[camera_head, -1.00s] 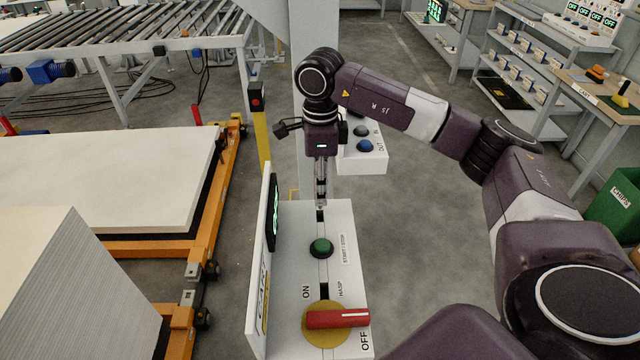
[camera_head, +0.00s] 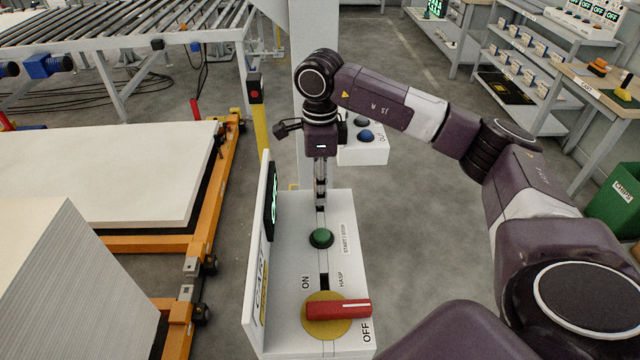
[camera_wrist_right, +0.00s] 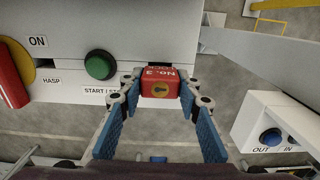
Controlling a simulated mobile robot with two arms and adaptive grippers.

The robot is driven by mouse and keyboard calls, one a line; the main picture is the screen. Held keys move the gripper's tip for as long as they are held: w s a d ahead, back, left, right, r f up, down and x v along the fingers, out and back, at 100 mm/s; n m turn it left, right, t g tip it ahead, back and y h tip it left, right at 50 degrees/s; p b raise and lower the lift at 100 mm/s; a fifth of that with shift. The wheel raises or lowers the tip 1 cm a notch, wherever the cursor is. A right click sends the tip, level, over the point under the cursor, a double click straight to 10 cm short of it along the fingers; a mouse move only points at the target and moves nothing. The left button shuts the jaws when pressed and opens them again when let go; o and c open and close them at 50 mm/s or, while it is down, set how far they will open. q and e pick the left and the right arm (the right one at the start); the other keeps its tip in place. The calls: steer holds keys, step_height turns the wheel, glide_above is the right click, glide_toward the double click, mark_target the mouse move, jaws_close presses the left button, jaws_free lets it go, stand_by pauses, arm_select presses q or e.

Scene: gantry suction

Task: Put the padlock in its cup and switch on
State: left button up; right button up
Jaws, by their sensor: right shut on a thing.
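The handle also shows in the right wrist view (camera_wrist_right: 12,80). I cannot make out the cup. My left gripper is not in view.
A green START/STOP button (camera_head: 321,238) sits between my right gripper and the handle. An upright panel (camera_head: 262,270) borders the console's left side. A white box with blue buttons (camera_head: 362,152) stands behind. Bare floor is to the right.

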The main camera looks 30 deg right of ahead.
steer(key=shift+f+b, duration=1.05)
steer(key=shift+f, duration=0.4)
steer(key=o, duration=1.3)
steer(key=shift+r, duration=0.1)
